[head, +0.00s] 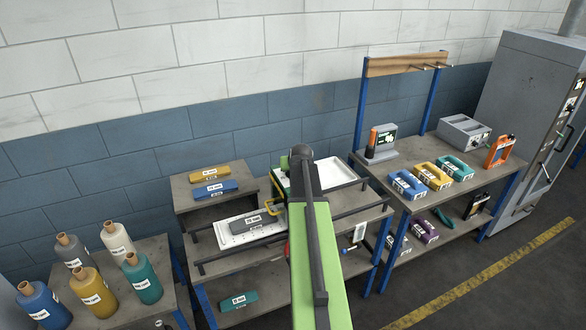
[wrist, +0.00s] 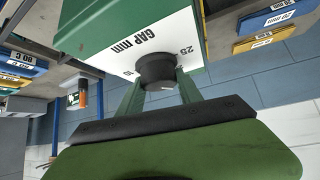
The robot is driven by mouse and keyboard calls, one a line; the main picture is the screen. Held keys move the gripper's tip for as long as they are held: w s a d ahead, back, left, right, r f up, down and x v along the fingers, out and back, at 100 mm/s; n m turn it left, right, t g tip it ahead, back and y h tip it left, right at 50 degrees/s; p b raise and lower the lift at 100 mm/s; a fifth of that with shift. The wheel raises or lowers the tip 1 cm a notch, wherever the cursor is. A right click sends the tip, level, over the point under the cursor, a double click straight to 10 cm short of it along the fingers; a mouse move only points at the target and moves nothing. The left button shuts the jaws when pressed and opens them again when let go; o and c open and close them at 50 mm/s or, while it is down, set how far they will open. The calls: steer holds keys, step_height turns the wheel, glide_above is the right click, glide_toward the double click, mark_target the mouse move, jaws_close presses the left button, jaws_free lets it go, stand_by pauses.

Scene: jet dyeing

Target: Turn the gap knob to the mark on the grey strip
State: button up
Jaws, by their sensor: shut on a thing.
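The gap knob (wrist: 156,68) is a dark round knob on the white face of a green box (wrist: 95,22). The face reads "GAP mm", with a "25" at one side and another number, hard to read, at the other. My gripper (wrist: 161,86) is shut on the knob, one green finger on each side. No pointer on the knob can be made out. In the head view my arm hides the knob and most of the box (head: 281,184). The grey strip (head: 252,222) lies on a white tray left of my arm; its printed mark is too small to read.
A yellow strip (head: 210,171) and a blue strip (head: 214,188) lie on the raised shelf at left. A teal strip (head: 239,300) lies on the lower shelf. Dye bottles (head: 117,240) stand at far left. The right bench (head: 395,207) holds several coloured blocks.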

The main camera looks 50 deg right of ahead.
steer(key=shift+s, duration=0.1)
steer(key=o, duration=1.4)
steer(key=shift+c, duration=0.2)
steer(key=p+v, duration=1.2)
steer(key=v, duration=0.5)
steer(key=shift+s+a+r, duration=0.1)
steer(key=shift+a+r, duration=0.05)
